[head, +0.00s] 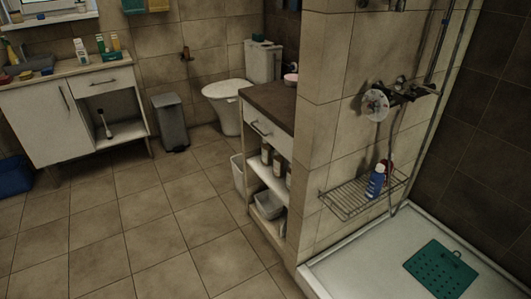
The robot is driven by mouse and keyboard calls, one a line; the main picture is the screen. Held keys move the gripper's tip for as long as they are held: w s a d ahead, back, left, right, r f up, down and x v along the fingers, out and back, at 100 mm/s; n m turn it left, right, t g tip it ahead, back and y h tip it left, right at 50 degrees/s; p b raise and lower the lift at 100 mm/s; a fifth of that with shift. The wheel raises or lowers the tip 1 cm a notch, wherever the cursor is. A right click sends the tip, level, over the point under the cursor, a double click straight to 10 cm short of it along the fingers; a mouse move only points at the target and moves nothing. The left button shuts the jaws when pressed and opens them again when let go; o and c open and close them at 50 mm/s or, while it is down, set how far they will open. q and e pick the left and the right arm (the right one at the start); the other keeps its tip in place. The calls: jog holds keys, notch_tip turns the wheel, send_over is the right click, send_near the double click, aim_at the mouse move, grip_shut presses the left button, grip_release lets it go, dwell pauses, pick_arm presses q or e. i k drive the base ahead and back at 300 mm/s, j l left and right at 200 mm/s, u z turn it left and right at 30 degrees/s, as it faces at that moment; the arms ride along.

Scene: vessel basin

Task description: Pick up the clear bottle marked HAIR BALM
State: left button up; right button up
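I cannot make out a clear bottle marked HAIR BALM; labels are too small to read. A blue bottle with a white cap (376,181) stands upright on the wire shelf (350,200) on the shower wall. A dark red bottle (387,168) stands behind it, partly hidden. Several pale bottles (266,153) stand inside the open cabinet (245,165) in the middle. Several small bottles and tubes (101,43) stand on the far left counter. Neither of my grippers is in view.
A tiled partition wall (325,110) ends beside the shower tray (345,265), where a green mat (440,270) lies. A grey bin (170,122) and a toilet (225,105) stand at the back.

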aim_at(267, 147)
jog(key=z, duration=0.9)
jog(key=i+j+z, duration=0.1)
jog(key=j+z, duration=1.05)
jog(key=j, duration=0.3)
jog(key=j+z, duration=0.25)
jog(key=j, duration=0.5)
jog(key=k+j, duration=0.1)
jog(key=j, duration=0.4)
jog(key=k+j, duration=0.1)
jog(key=j, duration=0.9)
jog(key=k+j+z, duration=0.1)
jog(key=j, duration=0.4)
jog(key=k, duration=0.05)
